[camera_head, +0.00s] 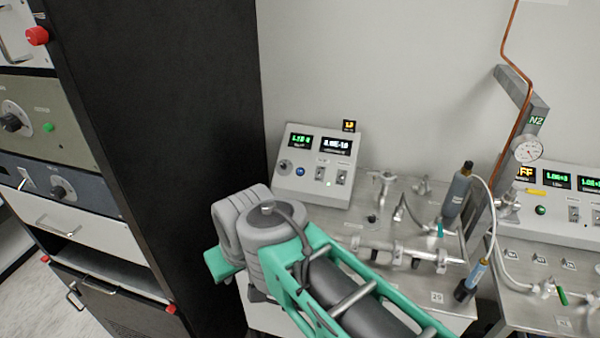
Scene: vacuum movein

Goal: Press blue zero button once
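A white control box (317,165) with a sloped front stands at the back of the bench, next to the black cabinet. It has two dark displays with green and white digits. A small blue button (300,171) is on its front, below the left display and right of a dark knob. Nothing touches or covers the button. My arm, grey with a green frame, reaches in from the lower right and lies in front of and below the box. My gripper's fingers cannot be seen.
A tall black cabinet (165,120) stands close on the left of the box. Metal pipes and valves (385,245) cover the bench to the right, with a grey cylinder (457,195) upright. A second control box (560,205) is at the far right.

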